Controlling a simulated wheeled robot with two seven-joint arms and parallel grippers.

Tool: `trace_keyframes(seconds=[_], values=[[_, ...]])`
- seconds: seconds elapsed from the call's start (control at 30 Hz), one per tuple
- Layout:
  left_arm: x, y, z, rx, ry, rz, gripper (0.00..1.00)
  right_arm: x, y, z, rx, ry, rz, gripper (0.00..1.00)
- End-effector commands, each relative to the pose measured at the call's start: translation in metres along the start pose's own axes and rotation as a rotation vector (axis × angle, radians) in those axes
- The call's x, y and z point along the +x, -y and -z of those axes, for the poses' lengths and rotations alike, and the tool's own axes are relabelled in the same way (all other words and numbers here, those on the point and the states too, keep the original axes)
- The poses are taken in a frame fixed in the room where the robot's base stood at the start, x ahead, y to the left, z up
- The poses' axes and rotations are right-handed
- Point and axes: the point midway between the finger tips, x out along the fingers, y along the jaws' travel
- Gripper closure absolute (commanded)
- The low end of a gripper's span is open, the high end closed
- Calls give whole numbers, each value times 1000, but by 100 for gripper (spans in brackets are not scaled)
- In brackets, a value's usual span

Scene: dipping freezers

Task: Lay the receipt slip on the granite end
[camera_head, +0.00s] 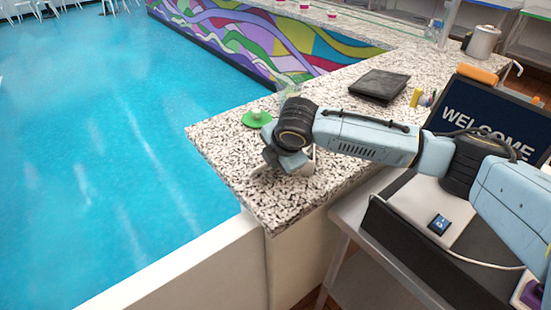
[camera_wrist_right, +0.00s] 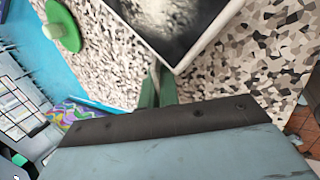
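The granite end (camera_head: 230,165) is the near corner of the speckled counter beside the blue water. My right gripper is low over it in the head view, with its fingers hidden behind the wrist. In the right wrist view its green fingers (camera_wrist_right: 158,88) are close together with a thin pale strip between them. This looks like the receipt slip (camera_wrist_right: 154,72) seen edge-on; little of it shows. A flat white-edged thing with a dark mottled face (camera_wrist_right: 178,22) is right beside the fingertips. My left gripper is not in view.
A green round thing with a knob (camera_head: 257,118) stands on the granite past my gripper, with a clear glass (camera_head: 287,86) behind it. A dark flat device (camera_head: 380,86) lies farther along. A WELCOME screen (camera_head: 490,125) stands at right. The granite's left corner is bare.

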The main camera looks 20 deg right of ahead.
Motion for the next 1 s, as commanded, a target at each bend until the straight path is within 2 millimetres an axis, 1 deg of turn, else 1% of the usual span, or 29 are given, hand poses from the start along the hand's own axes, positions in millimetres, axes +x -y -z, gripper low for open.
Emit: trace_keyframes(seconds=[0.27, 0.4, 0.5, 0.87, 1.0], values=[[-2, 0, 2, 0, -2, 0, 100, 4, 2, 0, 0, 0, 1, 100], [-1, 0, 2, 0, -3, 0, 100, 4, 2, 0, 0, 0, 0, 82], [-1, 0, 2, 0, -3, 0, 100, 4, 3, 0, -1, 0, 1, 71], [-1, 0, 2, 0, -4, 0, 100, 6, 6, 1, -1, 0, 10, 71], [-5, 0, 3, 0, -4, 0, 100, 4, 6, 1, -2, 0, 13, 71]])
